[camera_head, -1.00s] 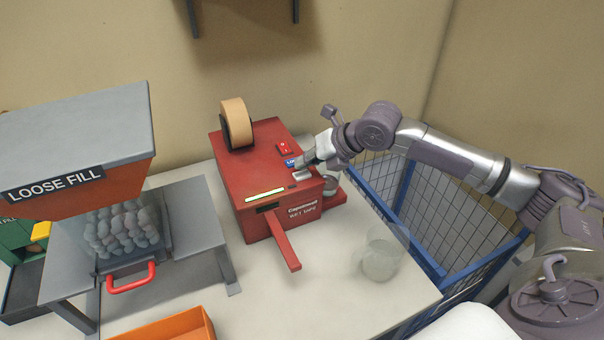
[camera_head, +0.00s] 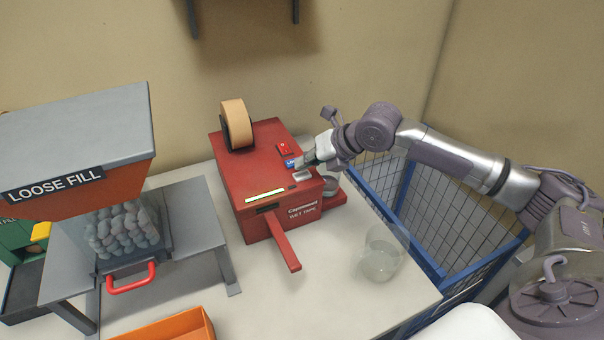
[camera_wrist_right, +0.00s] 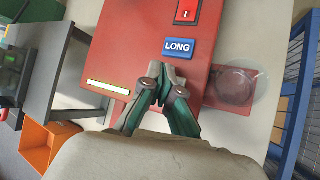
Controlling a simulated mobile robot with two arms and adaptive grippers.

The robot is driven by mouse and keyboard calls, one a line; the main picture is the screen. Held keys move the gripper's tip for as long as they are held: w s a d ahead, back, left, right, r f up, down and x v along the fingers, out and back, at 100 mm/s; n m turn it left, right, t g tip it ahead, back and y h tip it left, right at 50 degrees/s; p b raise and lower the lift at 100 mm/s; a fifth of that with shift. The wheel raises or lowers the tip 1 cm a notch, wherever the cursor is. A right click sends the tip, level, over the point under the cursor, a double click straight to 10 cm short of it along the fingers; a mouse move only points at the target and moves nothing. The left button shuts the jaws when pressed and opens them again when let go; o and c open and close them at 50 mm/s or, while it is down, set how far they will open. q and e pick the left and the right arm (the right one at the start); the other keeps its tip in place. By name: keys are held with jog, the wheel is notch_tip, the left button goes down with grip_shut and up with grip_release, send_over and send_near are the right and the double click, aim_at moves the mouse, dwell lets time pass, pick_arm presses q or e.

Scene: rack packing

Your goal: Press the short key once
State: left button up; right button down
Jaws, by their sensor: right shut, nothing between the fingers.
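The red tape dispenser (camera_head: 262,170) stands on the table by the back wall, with a tan tape roll (camera_head: 236,122) on top. Its blue key marked LONG (camera_wrist_right: 178,48) and red switch (camera_wrist_right: 187,11) show in the right wrist view. In the head view the right gripper (camera_head: 305,166) is at the dispenser's right side. Contact cannot be told. My left gripper is not in view.
A clear glass (camera_head: 381,254) stands on the table right of the dispenser. A blue wire cage (camera_head: 408,250) is beyond the table's right edge. The loose fill hopper (camera_head: 75,150) stands left, with an orange bin (camera_head: 180,326) in front. The dispenser's red lever (camera_head: 284,243) sticks out forward.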

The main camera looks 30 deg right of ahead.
aim_at(305, 175)
jog(key=shift+f, duration=0.15)
jog(key=shift+f, duration=0.25)
jog(key=shift+f, duration=0.4)
dwell(0.7)
jog(key=shift+r+p, duration=0.85)
jog(key=shift+p, duration=0.15)
notch_tip(305, 175, up, 5)
jog(key=p, duration=0.5)
